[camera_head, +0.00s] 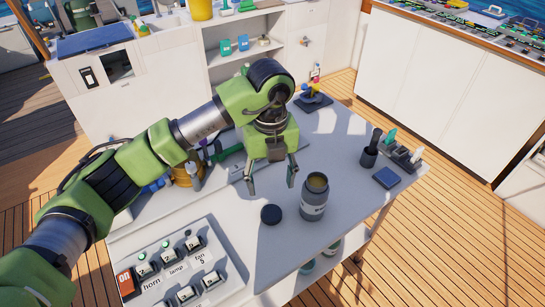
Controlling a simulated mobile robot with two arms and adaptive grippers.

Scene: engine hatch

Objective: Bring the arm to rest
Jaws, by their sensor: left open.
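My left arm comes in from the left and reaches over the grey table (345,125). My left gripper (271,180) points down above the table, with its two fingers apart and nothing between them. An open grey jar (314,200) with a label stands upright just right of and in front of the gripper, apart from it. A dark round lid (271,214) lies on the table left of the jar. My right gripper does not show.
A switch panel (180,262) is at the table's front left. A dark holder (369,157), a blue block (386,177) and a rack (405,158) stand at the right. A joystick (312,97) is at the back. The table between the jar and the joystick is clear.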

